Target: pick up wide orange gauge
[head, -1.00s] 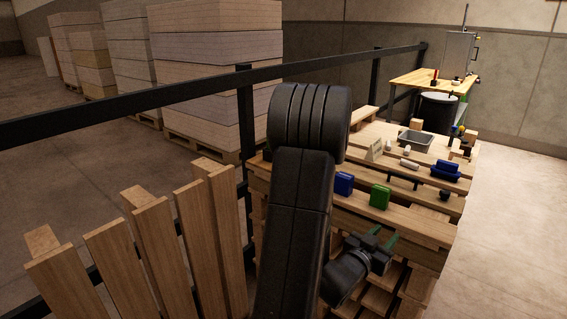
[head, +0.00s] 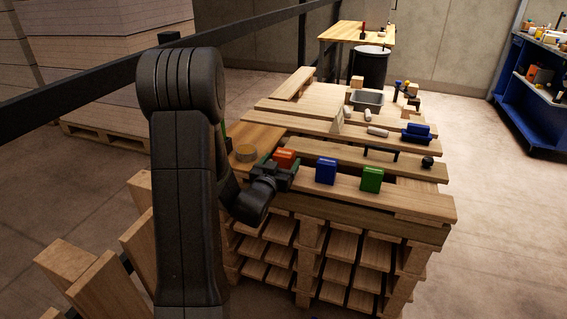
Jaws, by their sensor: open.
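A small orange block (head: 285,156), which looks like the orange gauge, stands on the pallet top near its left front, left of a blue block (head: 326,171) and a green block (head: 371,179). My gripper (head: 278,171) is open, right at the near side of the orange block. The gripper covers the block's lower part. I cannot tell whether the fingers are around it or touching it.
The stacked pallets (head: 420,205) also hold a grey tray (head: 366,98), white cylinders, a dark blue piece (head: 416,132) and a black ball (head: 427,162). A black rail (head: 100,80) runs behind my arm. Floor on the right is clear.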

